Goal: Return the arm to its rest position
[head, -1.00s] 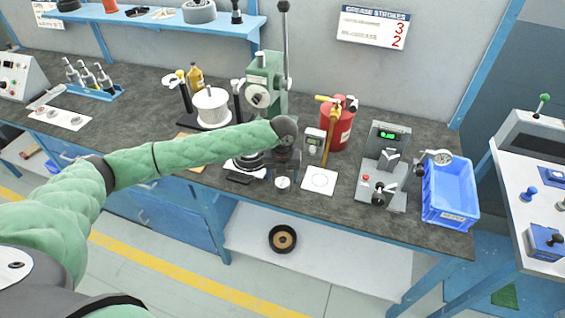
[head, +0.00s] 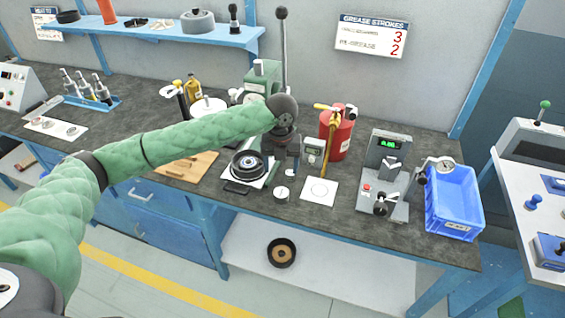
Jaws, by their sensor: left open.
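My left arm (head: 190,140), in a green padded sleeve, reaches in from the left across the bench. My left gripper (head: 284,164) hangs down from its dark wrist over the middle of the bench, in front of the green press (head: 264,76). It is open, and I see nothing held in it. Its fingertips are small and dark against the bench, so their height is hard to tell. My right gripper is not in the head view.
Left of the gripper lie a black round part (head: 249,166) on a white pad and a wooden board (head: 188,165). To the right are a white card (head: 319,191), a red canister (head: 336,135), a grey test fixture (head: 383,180) and a blue bin (head: 453,205).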

